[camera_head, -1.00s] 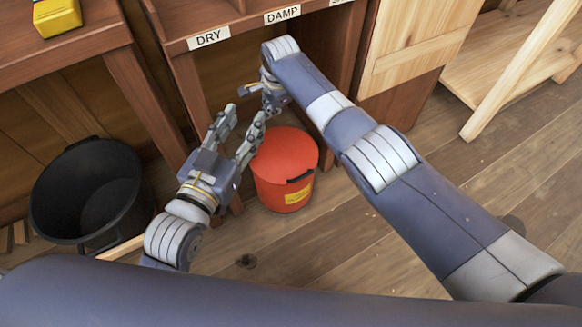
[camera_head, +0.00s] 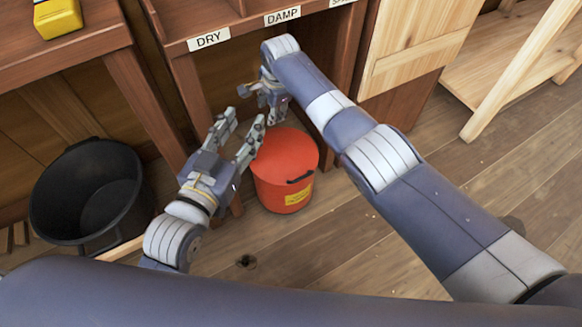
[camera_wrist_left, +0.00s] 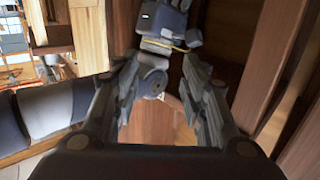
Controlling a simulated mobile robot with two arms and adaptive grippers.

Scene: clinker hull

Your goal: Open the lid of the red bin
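The red bin (camera_head: 284,185) stands on the floor under the labelled bench, with a yellow label on its front. Its red lid (camera_head: 288,153) lies flat on top, and a dark handle (camera_head: 300,178) shows at the front rim. My left gripper (camera_head: 245,118) is open and empty, just left of the bin and above it in the picture; its fingers also frame the left wrist view (camera_wrist_left: 158,95). My right gripper (camera_head: 260,104) is behind the bin's top edge, small and partly hidden by its own arm; its fingers look spread and empty. The bin is not clearly seen in the left wrist view.
A black tub (camera_head: 95,190) stands at the left. Bench legs (camera_head: 145,105) rise close behind my left gripper. The bench carries DRY (camera_head: 208,39) and DAMP (camera_head: 282,15) labels. A yellow box (camera_head: 57,18) sits at top left.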

